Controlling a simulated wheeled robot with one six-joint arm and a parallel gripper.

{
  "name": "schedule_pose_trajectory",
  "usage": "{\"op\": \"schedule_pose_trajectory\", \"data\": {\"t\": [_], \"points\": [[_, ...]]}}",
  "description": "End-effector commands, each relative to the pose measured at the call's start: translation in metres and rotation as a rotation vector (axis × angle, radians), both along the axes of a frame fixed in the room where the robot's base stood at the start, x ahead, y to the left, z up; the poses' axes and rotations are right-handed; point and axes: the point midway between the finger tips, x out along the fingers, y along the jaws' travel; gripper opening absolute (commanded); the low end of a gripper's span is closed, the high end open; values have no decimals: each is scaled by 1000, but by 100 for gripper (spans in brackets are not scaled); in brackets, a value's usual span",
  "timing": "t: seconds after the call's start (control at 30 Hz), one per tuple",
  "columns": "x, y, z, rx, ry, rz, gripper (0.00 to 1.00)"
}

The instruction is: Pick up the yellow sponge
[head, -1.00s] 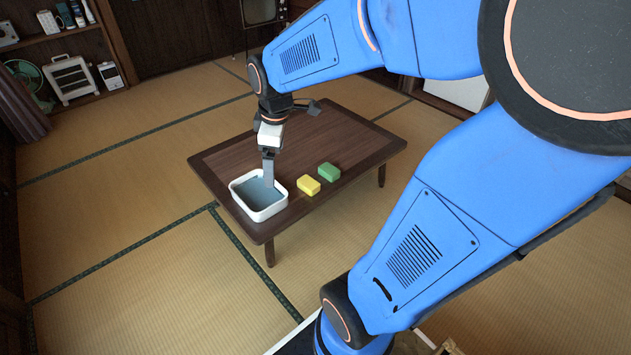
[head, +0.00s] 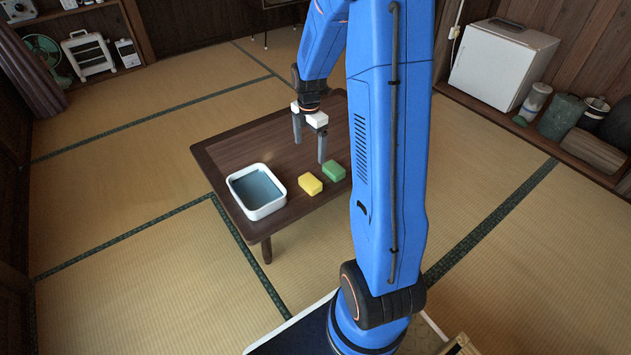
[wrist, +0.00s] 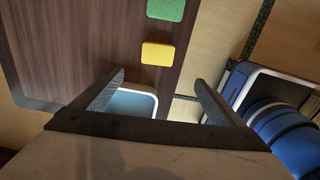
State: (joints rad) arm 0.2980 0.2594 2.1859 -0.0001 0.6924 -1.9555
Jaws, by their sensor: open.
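The yellow sponge (head: 309,184) lies on the low brown table (head: 225,162), between a white tub and a green sponge. It also shows in the wrist view (wrist: 158,54), beyond my fingertips. The green sponge (head: 334,171) lies just right of it, slightly apart; the wrist view shows it too (wrist: 166,9). My gripper (head: 309,152) is open and empty above the table, pointing down, behind the sponges in the head view. In the wrist view my two fingers (wrist: 158,80) are spread wide, with nothing between them.
The white tub (head: 257,190) with grey-blue inside stands at the table's left front corner; part of it shows in the wrist view (wrist: 133,103). The table's rear right is partly hidden by my arm. A white fridge (head: 502,62) and containers stand by the right wall. Open tatami surrounds the table.

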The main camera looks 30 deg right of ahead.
Motion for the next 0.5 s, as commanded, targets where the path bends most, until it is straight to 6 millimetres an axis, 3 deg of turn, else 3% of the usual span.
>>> {"op": "schedule_pose_trajectory", "data": {"t": [0.17,0.5], "points": [[2,-3,-14,2,7,22,92],[2,-2,-71,2,7,20,92]]}}
